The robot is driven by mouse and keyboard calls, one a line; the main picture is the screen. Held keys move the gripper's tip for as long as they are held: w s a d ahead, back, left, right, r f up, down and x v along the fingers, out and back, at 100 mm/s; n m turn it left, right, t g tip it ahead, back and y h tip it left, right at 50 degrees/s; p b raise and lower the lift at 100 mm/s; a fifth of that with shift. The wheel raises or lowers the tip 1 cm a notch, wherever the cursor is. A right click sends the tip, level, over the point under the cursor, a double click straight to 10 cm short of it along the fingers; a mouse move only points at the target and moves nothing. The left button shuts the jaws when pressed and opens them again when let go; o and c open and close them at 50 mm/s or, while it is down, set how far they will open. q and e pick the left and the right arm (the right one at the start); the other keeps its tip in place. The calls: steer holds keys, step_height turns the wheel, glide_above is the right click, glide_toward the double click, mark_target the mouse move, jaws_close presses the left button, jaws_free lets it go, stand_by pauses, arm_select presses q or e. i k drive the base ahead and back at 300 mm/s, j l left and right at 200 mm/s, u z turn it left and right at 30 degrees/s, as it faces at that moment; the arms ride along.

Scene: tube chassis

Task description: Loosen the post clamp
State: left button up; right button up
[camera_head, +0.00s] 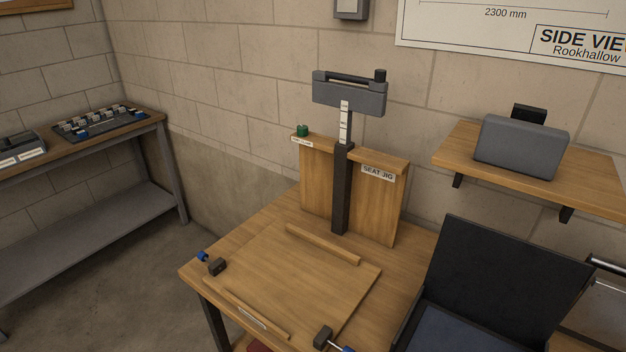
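A wooden seat jig (380,208) stands upright at the back of the wooden bench. A dark post (341,195) rises in front of its panel. A thinner pale rod (345,125) with markings comes out of the post's top and carries a wide grey head (350,97). A small green knob (302,130) sits on the jig's top left, above a white label (302,142) too small to read. I cannot tell for certain which part is the post clamp. Neither of my grippers shows in the head view.
A wooden board (290,275) with raised strips lies on the bench. Dark blocks with blue ends sit at its left (217,266) and front (323,338) corners. An open black case (505,270) stands at the right. A wall shelf (590,187) holds a grey box (522,147).

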mark_target(303, 130)
steer(key=j+z, duration=0.15)
steer(key=z, duration=0.3)
steer(key=i+j+z, duration=0.1)
steer(key=z, duration=0.4)
steer(key=j+z, duration=0.2)
steer(key=j, duration=0.5)
steer(key=j+z, duration=0.25)
steer(key=j, duration=0.45)
steer(key=k+j+z, duration=0.2)
steer(key=j, duration=0.5)
steer(key=i+j, duration=0.25)
steer(key=i, duration=0.15)
